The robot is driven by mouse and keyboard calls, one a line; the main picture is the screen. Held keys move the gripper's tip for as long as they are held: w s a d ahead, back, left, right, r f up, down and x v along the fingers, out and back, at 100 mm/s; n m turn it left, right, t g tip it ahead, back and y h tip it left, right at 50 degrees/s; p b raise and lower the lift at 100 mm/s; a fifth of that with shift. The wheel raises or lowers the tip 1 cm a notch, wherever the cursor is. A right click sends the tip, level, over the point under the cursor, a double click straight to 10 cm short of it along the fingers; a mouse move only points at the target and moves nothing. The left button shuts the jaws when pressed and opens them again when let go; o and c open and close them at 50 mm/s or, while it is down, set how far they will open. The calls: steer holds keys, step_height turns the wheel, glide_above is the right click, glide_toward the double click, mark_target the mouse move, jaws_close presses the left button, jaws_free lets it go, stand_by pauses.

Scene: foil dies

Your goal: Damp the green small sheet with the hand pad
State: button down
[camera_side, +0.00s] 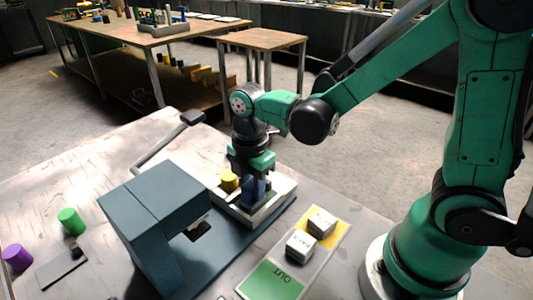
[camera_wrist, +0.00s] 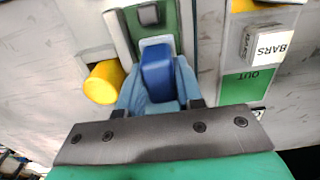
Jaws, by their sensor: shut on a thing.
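My gripper (camera_side: 252,178) points down over a pale tray (camera_side: 285,190) on the dark base of the press. It is shut on a blue block (camera_wrist: 157,72), which looks like the hand pad. The block also shows low between the fingers in the side view (camera_side: 254,189). A green sheet (camera_wrist: 163,18) lies in the tray, just beyond the block in the wrist view. It shows as a small green patch in the side view (camera_side: 268,195). The block and gripper hide part of the sheet. I cannot tell whether the block touches it.
A yellow cylinder (camera_side: 229,182) stands close beside my gripper. The dark teal press (camera_side: 150,215) with a lever (camera_side: 170,142) is to the left. A board with a green OUT area (camera_side: 272,281) carries two white blocks (camera_side: 300,244). Green (camera_side: 71,221) and purple (camera_side: 17,257) cylinders lie far left.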

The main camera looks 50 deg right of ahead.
steer(key=shift+s, duration=0.3)
steer(key=shift+w, duration=0.15)
steer(key=shift+w+f, duration=0.1)
steer(key=shift+w, duration=0.5)
steer(key=shift+s, duration=0.15)
stand_by(0.3)
steer(key=shift+s, duration=0.6)
steer(key=shift+w, duration=0.2)
steer(key=shift+w, duration=0.55)
